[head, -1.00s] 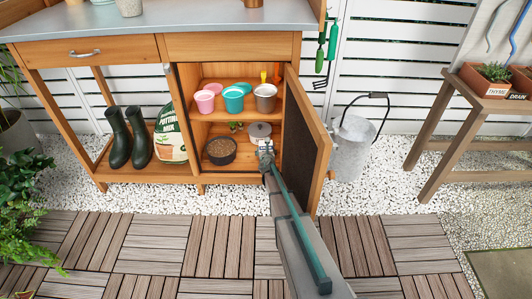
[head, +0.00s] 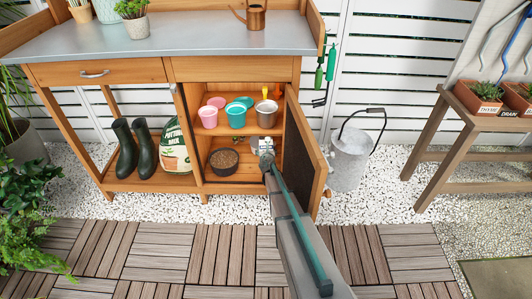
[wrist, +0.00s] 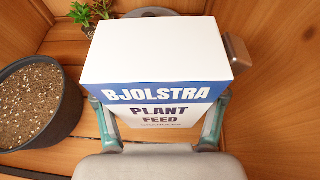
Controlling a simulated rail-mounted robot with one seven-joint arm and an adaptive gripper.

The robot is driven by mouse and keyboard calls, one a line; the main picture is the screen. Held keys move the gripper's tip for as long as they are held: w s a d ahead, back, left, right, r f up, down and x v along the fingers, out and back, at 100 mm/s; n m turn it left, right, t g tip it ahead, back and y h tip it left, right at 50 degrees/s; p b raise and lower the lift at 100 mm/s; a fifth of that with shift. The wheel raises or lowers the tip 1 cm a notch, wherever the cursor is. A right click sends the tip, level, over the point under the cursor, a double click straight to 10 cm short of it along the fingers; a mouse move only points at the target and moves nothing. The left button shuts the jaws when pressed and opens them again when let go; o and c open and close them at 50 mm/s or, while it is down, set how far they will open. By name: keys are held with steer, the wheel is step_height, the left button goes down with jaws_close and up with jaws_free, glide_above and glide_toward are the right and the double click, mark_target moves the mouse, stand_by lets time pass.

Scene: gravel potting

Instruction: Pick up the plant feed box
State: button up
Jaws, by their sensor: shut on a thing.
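The plant feed box (wrist: 153,50) fills the middle of the wrist view, with a white top, a blue BJOLSTRA band and PLANT FEED lettering on its front. My gripper (wrist: 158,112) is shut on it, one finger on each side face. In the head view my gripper (head: 265,150) reaches into the open cabinet, and a small white part of the box (head: 254,142) shows beside it. My gripper and arm hide most of the box there. I cannot tell whether its base touches the shelf.
A dark pot of soil (wrist: 38,100) stands close left of the box; it also shows in the head view (head: 223,160). A small plant (wrist: 90,15) is behind left. The cabinet door (head: 307,150) stands open right of my arm. Colored cups (head: 236,114) fill the shelf above.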

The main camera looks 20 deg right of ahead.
step_height(320, 180, up, 4)
steer(key=shift+f+p, duration=0.25)
steer(key=shift+p, duration=0.7)
steer(key=w+a+p, duration=0.2)
steer(key=a+p, duration=0.1)
steer(key=a, duration=1.6)
steer(key=shift+w+a+f+p, duration=0.2)
steer(key=shift+w+f+p, duration=0.1)
steer(key=shift+w+p, duration=0.05)
